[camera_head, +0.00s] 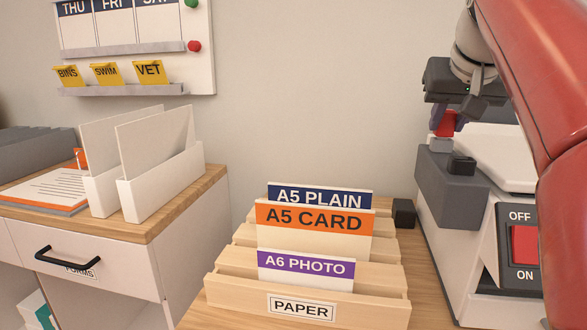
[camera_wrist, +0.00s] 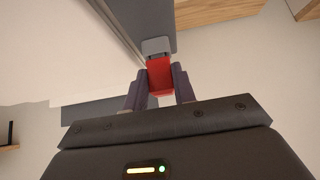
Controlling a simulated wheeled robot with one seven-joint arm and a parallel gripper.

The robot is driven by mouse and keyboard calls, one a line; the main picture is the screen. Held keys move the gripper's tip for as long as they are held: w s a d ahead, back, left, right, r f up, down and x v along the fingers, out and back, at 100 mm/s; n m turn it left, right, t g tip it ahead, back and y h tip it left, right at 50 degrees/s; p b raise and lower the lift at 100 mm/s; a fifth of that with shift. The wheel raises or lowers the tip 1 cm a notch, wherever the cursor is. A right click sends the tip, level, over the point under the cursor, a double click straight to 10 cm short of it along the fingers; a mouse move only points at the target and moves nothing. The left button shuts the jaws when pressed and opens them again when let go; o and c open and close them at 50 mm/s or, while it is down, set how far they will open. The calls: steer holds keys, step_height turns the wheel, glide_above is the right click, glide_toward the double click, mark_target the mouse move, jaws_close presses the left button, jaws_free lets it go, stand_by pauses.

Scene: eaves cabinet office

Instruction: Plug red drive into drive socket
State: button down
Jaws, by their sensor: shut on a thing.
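The red drive (camera_head: 444,123) is held between the fingers of my gripper (camera_head: 449,117) at the upper right of the head view. In the wrist view the red drive (camera_wrist: 160,78) sits between the two dark fingers (camera_wrist: 159,92), which are shut on it. A light grey piece (camera_wrist: 156,46), apparently the drive socket, lies right at the drive's far end. It also shows in the head view (camera_head: 441,145), just under the drive, on top of a dark grey block (camera_head: 448,190). I cannot tell whether the drive's end is inside the socket.
A small black piece (camera_head: 461,165) sits on the grey block near the drive. A white machine with a red OFF/ON switch (camera_head: 524,246) stands at right. A wooden PAPER rack (camera_head: 230,291) and a small black block (camera_head: 404,213) are to the left.

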steer(key=shift+r, duration=0.25)
steer(key=shift+r+p, duration=0.8)
steer(key=shift+p, duration=0.3)
steer(key=shift+r, duration=0.8)
steer(key=shift+a, duration=0.1)
